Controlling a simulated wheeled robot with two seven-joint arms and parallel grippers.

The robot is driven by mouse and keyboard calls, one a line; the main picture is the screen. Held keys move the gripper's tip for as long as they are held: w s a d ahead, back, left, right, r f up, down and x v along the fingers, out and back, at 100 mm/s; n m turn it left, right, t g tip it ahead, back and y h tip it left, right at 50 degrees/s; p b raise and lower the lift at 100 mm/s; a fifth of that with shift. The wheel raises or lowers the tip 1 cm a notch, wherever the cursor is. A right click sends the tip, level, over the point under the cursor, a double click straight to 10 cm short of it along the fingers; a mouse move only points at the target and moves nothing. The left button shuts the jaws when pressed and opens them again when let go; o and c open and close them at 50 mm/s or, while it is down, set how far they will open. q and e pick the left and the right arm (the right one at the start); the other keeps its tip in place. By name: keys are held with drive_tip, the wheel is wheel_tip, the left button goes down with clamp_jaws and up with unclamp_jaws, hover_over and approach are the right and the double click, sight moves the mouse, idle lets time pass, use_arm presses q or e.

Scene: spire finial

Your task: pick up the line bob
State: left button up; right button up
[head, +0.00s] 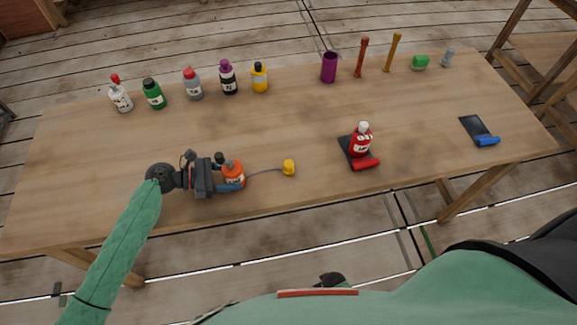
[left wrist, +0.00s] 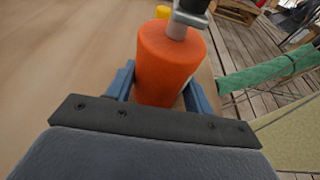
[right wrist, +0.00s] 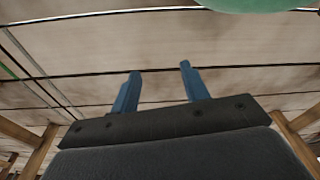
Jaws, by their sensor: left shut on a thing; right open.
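A thin purplish cord runs between the two. My left gripper (head: 231,175) is shut on the orange bottle, with a blue finger on each side. In the left wrist view the orange bottle (left wrist: 168,62) stands between the fingers, with a grey neck and dark top. Some yellow shows behind it, partly hidden. My right gripper (right wrist: 158,82) is open and empty over the floor planks, away from the table.
Several capped bottles (head: 194,84) line the back left. A purple cup (head: 329,67), two upright sticks, a green block (head: 420,62) and a grey-blue piece stand further right. A red bottle (head: 361,141) stands on a dark pad with a red roll. Another dark pad (head: 474,127) has a blue roll.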

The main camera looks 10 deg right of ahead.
drive_tip(key=shift+o, duration=0.4)
drive_tip(key=w+a+r+n+g+y, duration=0.1)
drive_tip(key=w+a+r+n+y, duration=0.25)
drive_tip(key=a+r, duration=0.7)
drive_tip(key=s+a+r+n+g+y, duration=0.2)
drive_tip(key=s+a+r+n+g, duration=0.2)
drive_tip(key=s+a+r, duration=0.4)
wheel_tip(320, 180, up, 44)
drive_tip(key=n+t+h, duration=0.3)
drive_tip(key=n+h, duration=0.3)
drive_tip(key=n, duration=1.1)
hover_over(289, 163)
drive_tip(key=f, duration=0.6)
drive_tip(key=shift+w+a+f, duration=0.2)
drive_tip(key=shift+w+a, duration=0.05)
drive_tip(key=shift+a, duration=0.1)
drive_tip(key=shift+s+d+f, duration=0.15)
drive_tip(key=shift+f, duration=1.2)
drive_tip(key=shift+s+d+f, duration=0.1)
drive_tip(key=shift+d+f, duration=0.05)
drive_tip(key=shift+f, duration=1.2)
drive_tip(key=c, duration=1)
